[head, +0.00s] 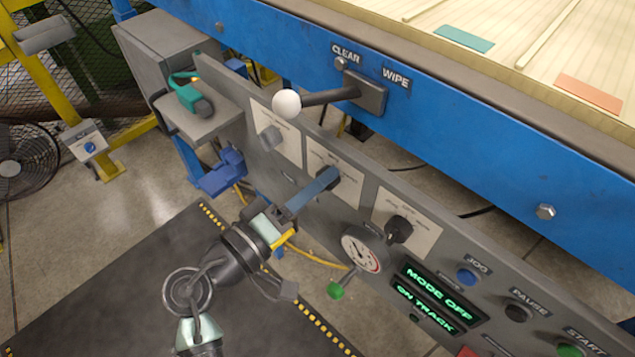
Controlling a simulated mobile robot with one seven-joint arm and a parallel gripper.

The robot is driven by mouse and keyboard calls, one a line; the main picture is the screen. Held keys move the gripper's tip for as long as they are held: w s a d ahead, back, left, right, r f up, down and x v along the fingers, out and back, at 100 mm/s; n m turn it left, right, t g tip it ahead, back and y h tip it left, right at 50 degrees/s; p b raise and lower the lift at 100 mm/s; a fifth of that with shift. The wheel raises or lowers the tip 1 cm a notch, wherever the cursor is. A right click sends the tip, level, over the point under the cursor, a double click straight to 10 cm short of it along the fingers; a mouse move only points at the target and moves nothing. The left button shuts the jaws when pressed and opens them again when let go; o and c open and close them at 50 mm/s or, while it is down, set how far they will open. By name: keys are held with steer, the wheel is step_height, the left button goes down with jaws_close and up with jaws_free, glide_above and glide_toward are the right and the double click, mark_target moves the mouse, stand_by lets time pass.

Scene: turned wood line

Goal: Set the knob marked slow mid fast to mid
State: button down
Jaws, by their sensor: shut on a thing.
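A grey control panel (455,260) carries three knobs on pale label plates: a left knob (270,137), a middle knob (334,172) and a right knob (398,229). The plates' print is too small to read, so I cannot tell which one is marked slow mid fast. My gripper (326,180) reaches in from the lower left and is shut on the middle knob. Its fingers hide most of that knob, and its pointer setting cannot be seen. The right knob is dark and uncovered.
A lever with a white ball (287,103) sticks out above the panel, near CLEAR and WIPE labels. A gauge (361,250), a green-tipped lever (336,290) and a "MODE OFF / ON TRACK" display (437,295) lie lower right. A blue beam (460,140) runs behind.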

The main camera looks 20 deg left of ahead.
steer(key=shift+c, duration=2.1)
jaws_free()
steer(key=shift+s, duration=0.15)
steer(key=p+v, duration=0.1)
steer(key=v, duration=1.1)
steer(key=shift+s, duration=0.35)
steer(key=shift+a, duration=0.15)
